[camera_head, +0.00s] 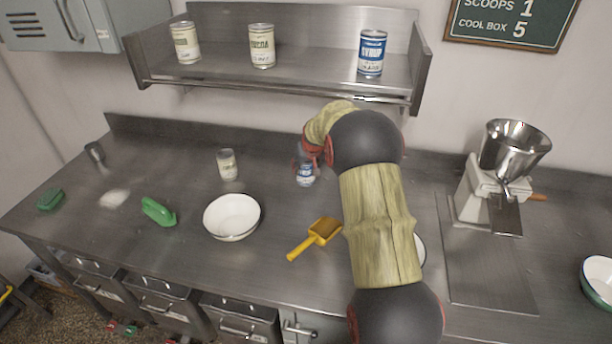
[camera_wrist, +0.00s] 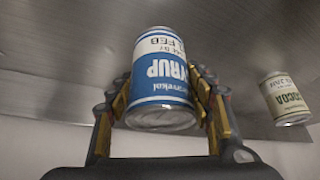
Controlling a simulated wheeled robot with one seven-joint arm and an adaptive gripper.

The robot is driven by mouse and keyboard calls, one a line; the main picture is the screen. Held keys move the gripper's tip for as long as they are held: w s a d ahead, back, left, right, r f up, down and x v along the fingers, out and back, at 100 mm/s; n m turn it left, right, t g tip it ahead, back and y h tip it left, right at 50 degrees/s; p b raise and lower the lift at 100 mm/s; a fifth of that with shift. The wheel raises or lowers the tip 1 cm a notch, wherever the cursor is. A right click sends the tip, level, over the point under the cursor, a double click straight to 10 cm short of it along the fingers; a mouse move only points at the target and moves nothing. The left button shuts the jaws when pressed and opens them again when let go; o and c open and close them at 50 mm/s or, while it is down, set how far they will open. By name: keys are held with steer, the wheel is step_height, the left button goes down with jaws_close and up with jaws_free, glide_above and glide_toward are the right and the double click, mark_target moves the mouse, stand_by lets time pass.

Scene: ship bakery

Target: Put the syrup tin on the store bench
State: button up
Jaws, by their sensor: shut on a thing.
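A blue and white syrup tin (camera_wrist: 162,82) sits between the fingers of my gripper (camera_wrist: 165,95), which is shut on it. In the wrist view its label reads upside down. In the head view this tin (camera_head: 306,175) is at the back middle of the steel bench (camera_head: 185,215), partly hidden by my gripper (camera_head: 304,164). I cannot tell whether its base touches the bench. Another blue and white syrup tin (camera_head: 371,53) stands upright on the wall shelf (camera_head: 315,78), at its right.
A cocoa tin (camera_head: 262,46) and another cream tin (camera_head: 185,42) share the shelf. A grinder (camera_head: 492,185) stands right of my arm.

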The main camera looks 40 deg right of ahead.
mark_target(306, 174)
steer(key=shift+f, duration=1.45)
steer(key=shift+f+b, duration=0.2)
steer(key=shift+b, duration=0.15)
steer(key=o, duration=1.7)
steer(key=shift+f, duration=0.1)
steer(key=shift+c, duration=0.2)
